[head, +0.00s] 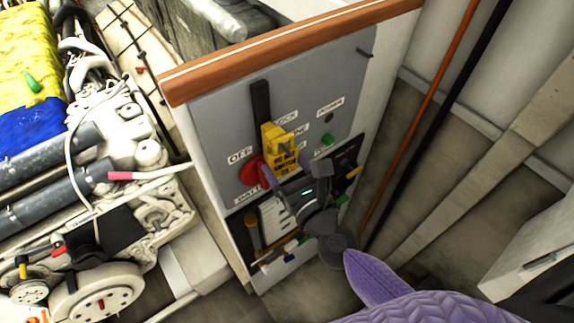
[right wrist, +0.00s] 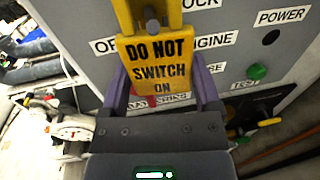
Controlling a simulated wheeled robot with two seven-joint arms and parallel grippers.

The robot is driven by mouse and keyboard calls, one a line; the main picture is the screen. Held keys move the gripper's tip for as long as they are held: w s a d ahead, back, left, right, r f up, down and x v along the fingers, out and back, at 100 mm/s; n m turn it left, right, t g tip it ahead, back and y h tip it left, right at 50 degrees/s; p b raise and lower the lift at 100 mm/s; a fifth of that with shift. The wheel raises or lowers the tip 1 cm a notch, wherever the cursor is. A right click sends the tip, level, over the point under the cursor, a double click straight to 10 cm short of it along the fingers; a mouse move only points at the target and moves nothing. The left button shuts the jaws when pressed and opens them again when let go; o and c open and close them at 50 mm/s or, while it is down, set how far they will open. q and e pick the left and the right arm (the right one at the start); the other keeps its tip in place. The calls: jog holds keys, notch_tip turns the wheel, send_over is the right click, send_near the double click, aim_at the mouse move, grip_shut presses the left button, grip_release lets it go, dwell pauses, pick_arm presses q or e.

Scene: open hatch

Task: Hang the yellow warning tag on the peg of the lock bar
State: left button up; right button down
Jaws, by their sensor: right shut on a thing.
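The yellow warning tag (head: 281,150) is upright in front of the grey panel. In the right wrist view the tag (right wrist: 157,62) reads "DO NOT SWITCH ON" and has an open loop at its top. My right gripper (head: 291,168) is shut on the tag's lower part, one purple finger at each side. The black lock bar (head: 260,101) runs up the panel behind the tag, its lower part hidden. A dark peg end (right wrist: 152,24) shows within the tag's loop; I cannot tell whether it passes through. My left gripper is not in view.
A red switch (head: 251,171) sits left of the tag, and a green button (head: 327,139) to its right. Another short dark peg (head: 366,53) sticks out at the panel's upper right. A tool pocket (head: 272,220) lies below. Machinery with pipes (head: 60,180) fills the left.

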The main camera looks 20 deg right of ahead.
jog(key=shift+f, duration=0.25)
jog(key=shift+f+b, duration=0.4)
jog(key=shift+b, duration=0.05)
dwell(0.7)
jog(key=shift+c, duration=1)
grip_release()
jog(key=shift+o, duration=0.9)
